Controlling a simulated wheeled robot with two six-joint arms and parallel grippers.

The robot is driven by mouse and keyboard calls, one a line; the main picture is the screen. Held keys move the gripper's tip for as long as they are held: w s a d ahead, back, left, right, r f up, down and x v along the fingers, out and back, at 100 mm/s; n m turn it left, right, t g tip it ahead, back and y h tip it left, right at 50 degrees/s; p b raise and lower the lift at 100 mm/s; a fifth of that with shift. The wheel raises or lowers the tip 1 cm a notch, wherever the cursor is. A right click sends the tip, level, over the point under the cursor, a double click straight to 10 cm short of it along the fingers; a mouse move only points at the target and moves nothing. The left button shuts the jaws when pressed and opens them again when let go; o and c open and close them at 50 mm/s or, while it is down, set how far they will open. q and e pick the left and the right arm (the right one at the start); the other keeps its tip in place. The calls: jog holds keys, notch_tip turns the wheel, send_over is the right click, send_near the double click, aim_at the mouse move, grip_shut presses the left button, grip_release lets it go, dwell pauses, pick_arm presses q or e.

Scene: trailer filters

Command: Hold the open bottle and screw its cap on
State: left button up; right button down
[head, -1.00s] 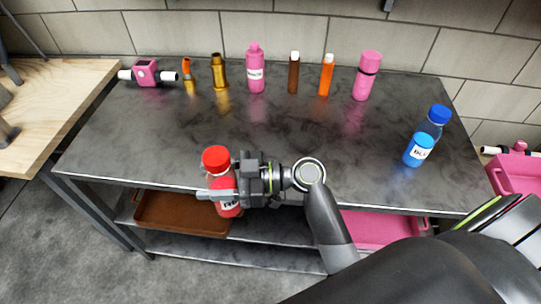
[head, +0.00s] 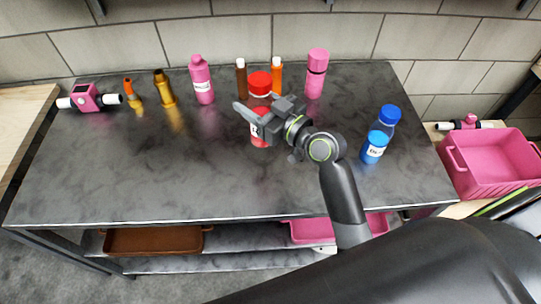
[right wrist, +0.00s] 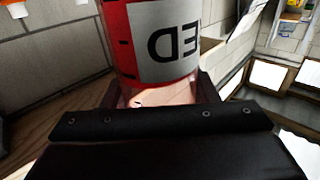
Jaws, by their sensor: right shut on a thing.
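My right gripper (head: 256,107) is shut on a red bottle (head: 260,134) with a red cap (head: 259,82). The bottle is upright over the rear middle of the table; whether its base touches the top I cannot tell. In the right wrist view the red bottle (right wrist: 118,38) and its white label fill the space between the fingers. A gold bottle (head: 164,90) at the back left seems to have an open neck with no cap. A small orange and gold piece (head: 131,94) stands to its left. My left gripper is not in view.
The dark table (head: 130,165) is clear in front. A pink bottle (head: 202,82), brown and orange bottles (head: 276,74) and a pink flask (head: 316,75) line the back. A blue bottle (head: 374,147) stands right. A pink crate (head: 490,185) is beyond the right edge.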

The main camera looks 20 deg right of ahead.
jog(key=shift+s, duration=0.1)
jog(key=shift+a+f, duration=0.1)
notch_tip(320, 180, down, 6)
jog(key=shift+r+b, duration=0.25)
jog(key=shift+b, duration=0.2)
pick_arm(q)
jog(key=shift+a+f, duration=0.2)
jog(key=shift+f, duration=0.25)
pick_arm(e)
jog(key=shift+f, duration=0.25)
jog(key=shift+f+b, duration=0.4)
jog(key=shift+f, duration=1.5)
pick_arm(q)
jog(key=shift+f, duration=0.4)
